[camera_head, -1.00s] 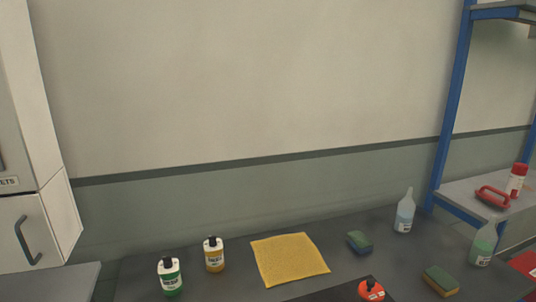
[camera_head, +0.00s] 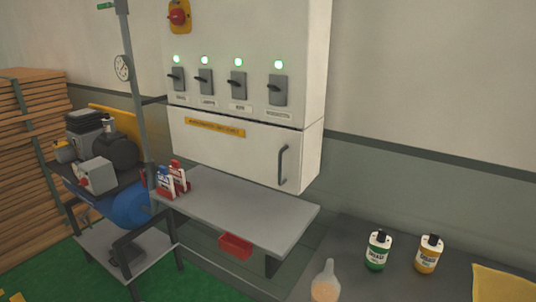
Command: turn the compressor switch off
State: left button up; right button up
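A white control cabinet (camera_head: 245,40) hangs on the wall, left of centre. It has a row of dark lever switches: the leftmost (camera_head: 177,79), the second (camera_head: 206,82), the third (camera_head: 237,85) and the rightmost (camera_head: 278,89). A green lamp glows above each. The small labels under the switches are too blurred to read, so I cannot tell which is the compressor switch. A compressor with a blue tank (camera_head: 130,208) and a dark motor (camera_head: 116,152) stands at the left. Neither gripper is in view.
A grey shelf (camera_head: 240,210) juts out below the cabinet, with red and white bottles (camera_head: 172,180) at its left. A red rotary knob (camera_head: 177,17) is at the cabinet's top. Green (camera_head: 377,250) and yellow (camera_head: 429,254) bottles stand on a dark bench. Stacked boards (camera_head: 30,160) are far left.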

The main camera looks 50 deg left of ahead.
aim_at(83, 181)
jog(key=u, duration=2.75)
jog(key=i+j+u, duration=0.4)
jog(key=i+u, duration=0.2)
jog(key=i, duration=0.25)
jog(key=i+j+u, duration=0.1)
jog(key=i+u, duration=0.2)
jog(key=i, duration=1.25)
jog(key=i+j+z, duration=0.1)
jog(key=i+z, duration=0.4)
jog(key=i+j+z, duration=0.3)
jog(key=i+z, duration=0.2)
jog(key=k, duration=0.05)
